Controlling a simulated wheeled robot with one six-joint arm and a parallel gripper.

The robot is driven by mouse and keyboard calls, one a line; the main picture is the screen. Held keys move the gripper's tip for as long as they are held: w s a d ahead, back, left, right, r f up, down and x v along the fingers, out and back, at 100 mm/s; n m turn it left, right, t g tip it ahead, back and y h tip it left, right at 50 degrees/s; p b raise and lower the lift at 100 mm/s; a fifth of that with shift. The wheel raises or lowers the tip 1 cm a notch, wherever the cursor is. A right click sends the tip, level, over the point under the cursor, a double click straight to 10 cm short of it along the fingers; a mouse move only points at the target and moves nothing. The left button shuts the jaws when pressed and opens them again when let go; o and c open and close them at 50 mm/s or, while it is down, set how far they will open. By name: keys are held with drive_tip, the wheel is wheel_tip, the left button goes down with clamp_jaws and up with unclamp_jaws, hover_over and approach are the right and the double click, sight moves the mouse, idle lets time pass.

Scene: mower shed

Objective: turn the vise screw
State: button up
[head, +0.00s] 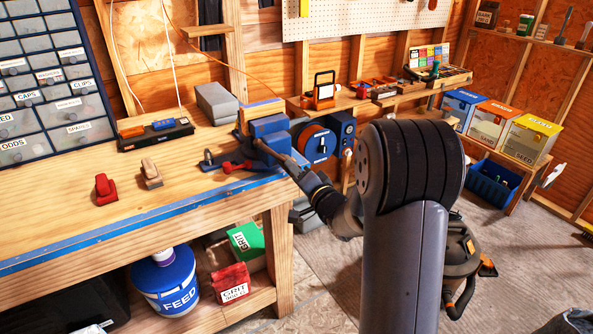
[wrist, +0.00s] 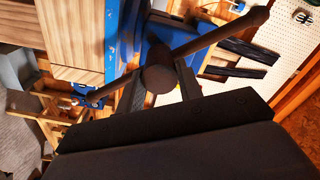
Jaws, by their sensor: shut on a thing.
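The blue vise (head: 268,128) is mounted at the right end of the workbench, by its front edge. In the wrist view the vise's blue body (wrist: 168,32) is close ahead. The vise screw shows there as a dark round hub (wrist: 158,77) with a long bar handle (wrist: 225,30) slanting up to the right. My gripper (head: 301,172) is at the screw end of the vise, and its dark fingers in the wrist view are closed around the hub. Exactly where the fingertips touch is partly hidden.
Floor at lower right is partly clear.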

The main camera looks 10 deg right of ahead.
drive_tip(key=shift+f+m, duration=0.1)
drive_tip(key=shift+m, duration=0.4)
drive_tip(key=o, duration=1)
drive_tip(key=b+v, duration=0.1)
drive_tip(key=v, duration=1)
drive_tip(key=p+x, duration=0.1)
drive_tip(key=x, duration=1)
